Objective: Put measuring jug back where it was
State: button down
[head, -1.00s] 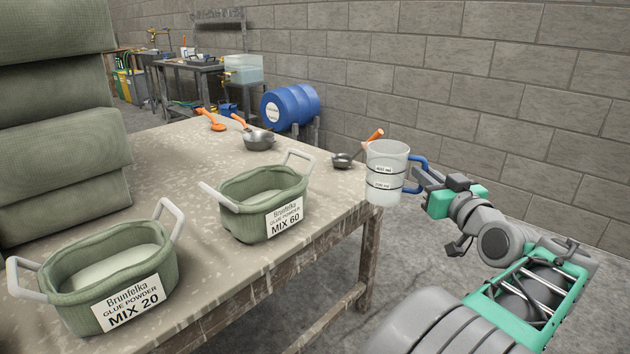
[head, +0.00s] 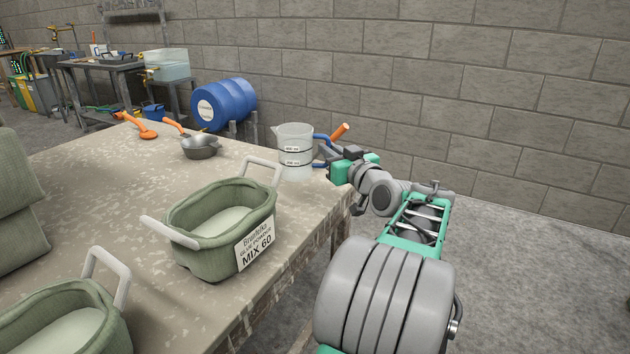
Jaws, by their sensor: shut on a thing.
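The measuring jug (head: 295,163) is translucent white with dark level lines and a blue handle on its right side. It is upright, at the right far part of the worktable (head: 110,200). My gripper (head: 326,160) is shut on the jug's blue handle. I cannot tell whether the jug's base touches the tabletop or is just above it.
A green basket marked MIX 60 (head: 195,257) stands in front of the jug, its white handles raised. Another green basket (head: 115,330) is at lower left. A grey pan (head: 201,148) and an orange spoon (head: 147,134) lie at the back. Tabletop between pan and jug is clear.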

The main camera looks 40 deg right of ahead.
jog(key=w+f+b, duration=0.1)
jog(key=f, duration=0.2)
jog(key=w+d+f+b, duration=0.1)
jog(key=w+f, duration=0.1)
jog(key=f, duration=0.1)
jog(key=w+f+b, duration=0.1)
jog(key=w+f, duration=0.1)
jog(key=shift+d+f, duration=0.4)
jog(key=shift+f+b, duration=0.4)
jog(key=shift+b, duration=0.1)
jog(key=c, duration=1.5)
grip_release()
jog(key=shift+r, duration=0.1)
jog(key=shift+r+p, duration=0.2)
jog(key=shift+p, duration=0.15)
jog(key=p+v, duration=0.1)
jog(key=v, duration=1.1)
jog(key=shift+f+p, duration=0.15)
jog(key=shift+p, duration=0.25)
